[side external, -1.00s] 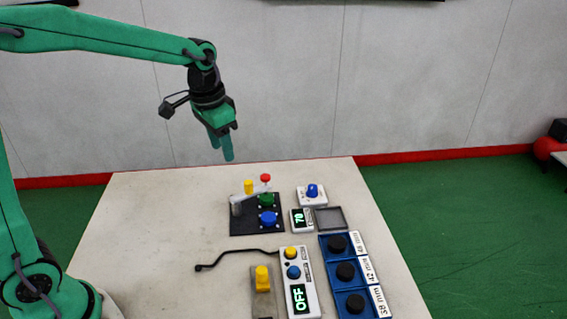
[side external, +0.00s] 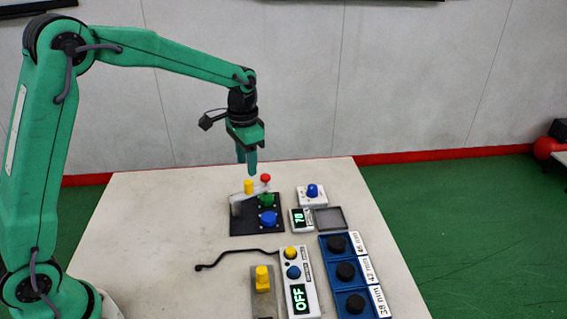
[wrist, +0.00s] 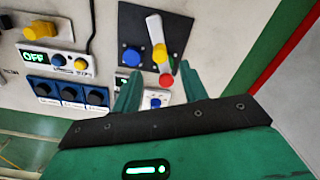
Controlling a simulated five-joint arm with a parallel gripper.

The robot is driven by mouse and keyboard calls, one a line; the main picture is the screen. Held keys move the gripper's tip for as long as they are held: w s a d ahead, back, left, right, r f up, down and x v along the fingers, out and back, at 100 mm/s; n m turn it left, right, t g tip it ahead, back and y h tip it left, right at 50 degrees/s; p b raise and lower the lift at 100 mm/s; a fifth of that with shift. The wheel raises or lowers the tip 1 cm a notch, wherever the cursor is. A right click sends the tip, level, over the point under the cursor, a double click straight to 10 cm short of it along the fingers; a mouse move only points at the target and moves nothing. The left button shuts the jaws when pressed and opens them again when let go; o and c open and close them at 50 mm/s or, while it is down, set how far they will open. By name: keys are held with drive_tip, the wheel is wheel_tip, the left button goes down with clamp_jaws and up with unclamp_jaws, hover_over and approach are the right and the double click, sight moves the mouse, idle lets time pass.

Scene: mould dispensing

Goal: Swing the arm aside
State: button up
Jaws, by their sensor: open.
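My gripper (side external: 247,168) is green and points down, its two fingers apart with nothing between them. In the side view it hangs in the air by the black plate (side external: 238,222), close to the lever with a yellow knob (side external: 249,187) and a red knob (side external: 265,178). A green knob (side external: 267,200) and a blue knob (side external: 268,218) sit on the same plate. In the wrist view my gripper (wrist: 160,80) shows its fingers spread, with the red knob (wrist: 166,79) between them in the picture. The green knob is partly hidden there.
A blue rack (side external: 327,272) with several black round pieces stands at the right. A control box (side external: 298,279) reads OFF beside a yellow-knobbed block (side external: 262,280). A small display (side external: 299,219), a blue-knobbed box (side external: 312,194) and a grey tray (side external: 329,218) lie behind. The table's left side (side external: 140,225) is bare.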

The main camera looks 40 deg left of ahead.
sight(248, 182)
drive_tip(key=shift+f, duration=3.6)
clamp_jaws()
